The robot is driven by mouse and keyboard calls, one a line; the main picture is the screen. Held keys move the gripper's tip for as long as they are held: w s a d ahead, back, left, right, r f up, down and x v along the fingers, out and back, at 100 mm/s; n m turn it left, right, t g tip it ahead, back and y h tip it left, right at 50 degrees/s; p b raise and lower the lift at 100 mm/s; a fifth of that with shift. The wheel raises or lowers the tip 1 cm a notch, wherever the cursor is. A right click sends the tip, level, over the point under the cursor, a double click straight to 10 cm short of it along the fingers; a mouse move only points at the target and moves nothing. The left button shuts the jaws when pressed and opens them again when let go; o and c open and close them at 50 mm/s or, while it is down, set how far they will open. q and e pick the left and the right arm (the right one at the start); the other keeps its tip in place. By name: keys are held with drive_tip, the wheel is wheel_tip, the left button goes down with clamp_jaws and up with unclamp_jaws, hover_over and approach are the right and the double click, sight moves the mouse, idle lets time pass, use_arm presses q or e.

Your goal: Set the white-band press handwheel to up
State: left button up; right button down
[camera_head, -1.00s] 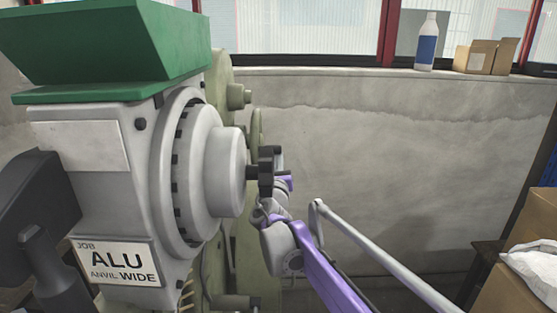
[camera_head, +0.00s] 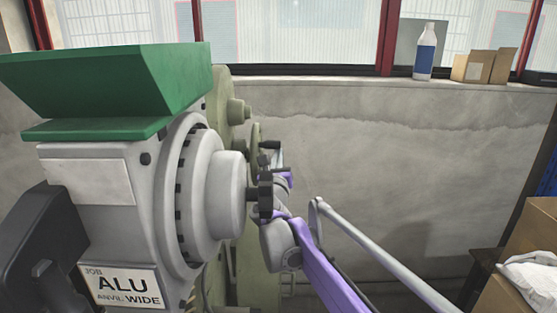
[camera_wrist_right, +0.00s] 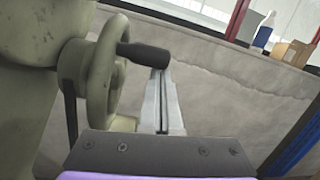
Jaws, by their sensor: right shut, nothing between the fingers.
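An olive-green handwheel (camera_wrist_right: 100,78) with a black crank handle (camera_wrist_right: 143,55) shows in the right wrist view, on an olive-green press (camera_wrist_right: 28,95) at the left. In the head view this press (camera_head: 222,100) stands behind a grey press, and its wheel (camera_head: 255,140) is mostly hidden. The black handle (camera_head: 269,145) sticks out there. I cannot see a white band. My right gripper (camera_wrist_right: 163,78) is shut and empty, its fingertips close beside the handle's end; contact is unclear. It also shows in the head view (camera_head: 278,157), partly behind a black knob. My left gripper is not in view.
A grey press (camera_head: 90,220) with a green top and an "ALU" card fills the left of the head view. Its black knob (camera_head: 265,190) stands near my right wrist. Boxes (camera_head: 530,225) stand at the right. A bottle (camera_head: 425,52) is on the sill.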

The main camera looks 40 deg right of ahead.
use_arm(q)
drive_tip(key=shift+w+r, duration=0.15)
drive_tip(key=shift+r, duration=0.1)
use_arm(e)
drive_tip(key=shift+r, duration=0.3)
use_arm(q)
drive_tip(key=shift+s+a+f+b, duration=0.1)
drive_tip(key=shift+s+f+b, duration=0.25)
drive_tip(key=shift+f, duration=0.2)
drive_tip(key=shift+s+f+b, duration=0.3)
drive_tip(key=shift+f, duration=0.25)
use_arm(e)
drive_tip(key=v, duration=0.7)
drive_tip(key=shift+f, duration=0.2)
drive_tip(key=shift+s+a, duration=0.1)
drive_tip(key=shift+a, duration=0.05)
